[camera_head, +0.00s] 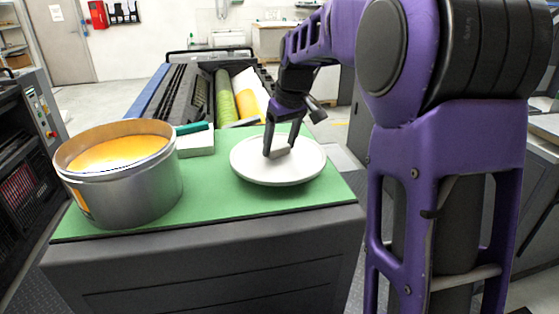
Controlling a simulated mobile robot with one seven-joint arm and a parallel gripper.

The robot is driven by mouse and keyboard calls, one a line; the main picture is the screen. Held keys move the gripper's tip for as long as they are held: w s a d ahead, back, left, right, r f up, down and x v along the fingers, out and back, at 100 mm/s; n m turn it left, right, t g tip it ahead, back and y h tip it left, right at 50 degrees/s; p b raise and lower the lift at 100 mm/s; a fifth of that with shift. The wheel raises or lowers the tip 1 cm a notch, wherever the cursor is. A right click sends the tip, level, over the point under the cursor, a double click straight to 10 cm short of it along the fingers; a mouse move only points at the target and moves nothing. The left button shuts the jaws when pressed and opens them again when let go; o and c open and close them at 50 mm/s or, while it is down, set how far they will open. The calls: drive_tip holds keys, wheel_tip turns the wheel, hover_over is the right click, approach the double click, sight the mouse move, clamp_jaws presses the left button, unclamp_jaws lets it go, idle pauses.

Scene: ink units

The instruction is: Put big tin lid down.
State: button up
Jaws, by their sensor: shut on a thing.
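The big tin lid (250,168) is a round, pale grey disc at the right part of the green mat. It lies level, on or just above the mat; I cannot tell if it touches. My gripper (277,152) points down at the middle of the lid and is shut on it. The fingertips cover the spot where they grip. A large open metal tin (130,198) with orange-yellow ink inside stands at the left of the mat, apart from the lid.
The green mat (210,208) covers a dark grey cabinet top (215,235). A white box with a green item on it (195,142) stands behind the tin. A machine with rollers (224,97) is behind the cabinet. Bare mat shows between tin and lid.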

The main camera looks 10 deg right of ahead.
sight(281, 153)
drive_tip(key=shift+f+b, duration=0.35)
drive_tip(key=shift+f, duration=1.6)
drive_tip(key=shift+f, duration=0.15)
drive_tip(key=o, duration=1.3)
drive_tip(key=shift+o, duration=0.2)
drive_tip(key=p+v, duration=0.2)
drive_tip(key=v, duration=1)
